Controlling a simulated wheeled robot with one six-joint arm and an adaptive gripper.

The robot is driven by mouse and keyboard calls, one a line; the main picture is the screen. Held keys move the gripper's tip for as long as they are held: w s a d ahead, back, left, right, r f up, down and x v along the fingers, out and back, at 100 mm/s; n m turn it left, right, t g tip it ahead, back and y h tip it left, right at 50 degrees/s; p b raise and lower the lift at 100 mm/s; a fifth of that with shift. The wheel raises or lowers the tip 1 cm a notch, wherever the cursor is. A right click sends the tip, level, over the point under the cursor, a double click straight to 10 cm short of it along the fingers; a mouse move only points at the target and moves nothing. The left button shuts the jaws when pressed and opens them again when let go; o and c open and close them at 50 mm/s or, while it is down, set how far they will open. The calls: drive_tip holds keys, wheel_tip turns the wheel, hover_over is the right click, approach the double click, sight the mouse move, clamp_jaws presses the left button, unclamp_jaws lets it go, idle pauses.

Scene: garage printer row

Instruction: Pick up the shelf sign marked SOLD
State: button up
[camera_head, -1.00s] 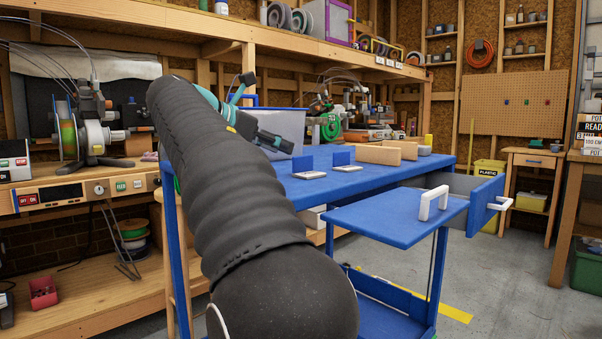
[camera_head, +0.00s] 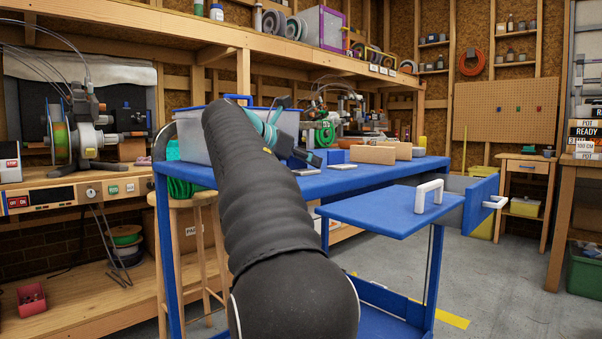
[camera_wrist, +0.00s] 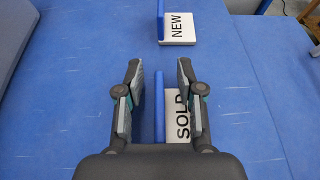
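The SOLD sign has a white lettered base and an upright blue plate. In the wrist view the SOLD sign (camera_wrist: 171,105) lies low in the picture, partly hidden by my gripper body. My gripper (camera_wrist: 159,76) is open, with one finger on each side of the sign and nothing seen held. In the head view my gripper (camera_head: 296,150) is low over the blue table, and the SOLD sign (camera_head: 306,172) shows only as a white base edge beside it. A similar NEW sign (camera_wrist: 177,28) stands ahead of the fingers; it also shows in the head view (camera_head: 343,167).
A translucent bin (camera_head: 187,135) stands on the blue cart top (camera_head: 375,174) behind my arm. Wooden blocks (camera_head: 372,154) lie right of the signs. An open drawer (camera_head: 478,199) and a lower blue panel with a white handle (camera_head: 428,195) jut out at right.

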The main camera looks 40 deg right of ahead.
clamp_jaws()
drive_tip(key=shift+r, duration=0.1)
